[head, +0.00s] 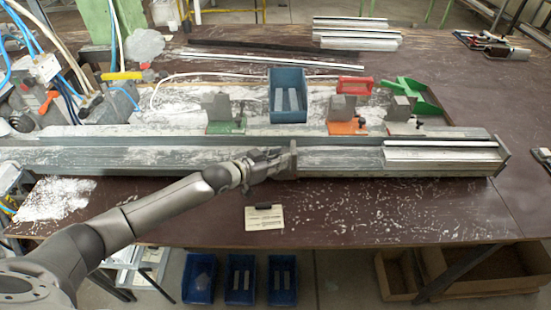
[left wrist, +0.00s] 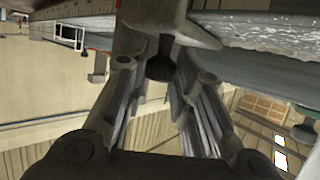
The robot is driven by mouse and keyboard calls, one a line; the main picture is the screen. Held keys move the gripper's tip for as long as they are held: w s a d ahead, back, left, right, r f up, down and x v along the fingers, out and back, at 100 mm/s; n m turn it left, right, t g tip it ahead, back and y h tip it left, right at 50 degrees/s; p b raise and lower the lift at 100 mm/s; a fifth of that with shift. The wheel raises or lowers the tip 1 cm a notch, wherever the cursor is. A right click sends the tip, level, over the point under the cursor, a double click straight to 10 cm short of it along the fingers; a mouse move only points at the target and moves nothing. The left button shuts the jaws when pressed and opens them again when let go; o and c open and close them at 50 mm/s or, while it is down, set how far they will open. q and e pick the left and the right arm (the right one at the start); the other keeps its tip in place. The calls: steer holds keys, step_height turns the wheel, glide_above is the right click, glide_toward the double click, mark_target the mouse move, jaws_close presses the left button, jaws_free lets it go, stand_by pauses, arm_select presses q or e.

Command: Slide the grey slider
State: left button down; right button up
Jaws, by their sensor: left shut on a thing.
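The grey slider (head: 293,159) sits on the long grey metal rail (head: 340,160) near the middle of the bench. My left gripper (head: 268,160) is at the slider's left side, its arm coming in from the lower left. In the left wrist view the slider (left wrist: 143,40) is a grey metal piece with a dark round knob. The fingers of my left gripper (left wrist: 165,72) stand on both sides of the knob and are shut on the slider. The exact contact is partly hidden. My right gripper is not in view.
Light metal profiles (head: 440,152) lie at the rail's right, before an upright end plate (head: 502,150). Behind the rail stand a blue bin (head: 288,80), a green-based clamp block (head: 223,112) and an orange-based one (head: 346,116). A small plate (head: 264,218) lies in front.

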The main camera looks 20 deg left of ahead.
arm_select(q)
steer(key=c, duration=1.2)
jaws_free()
steer(key=shift+c, duration=0.2)
steer(key=v, duration=1.2)
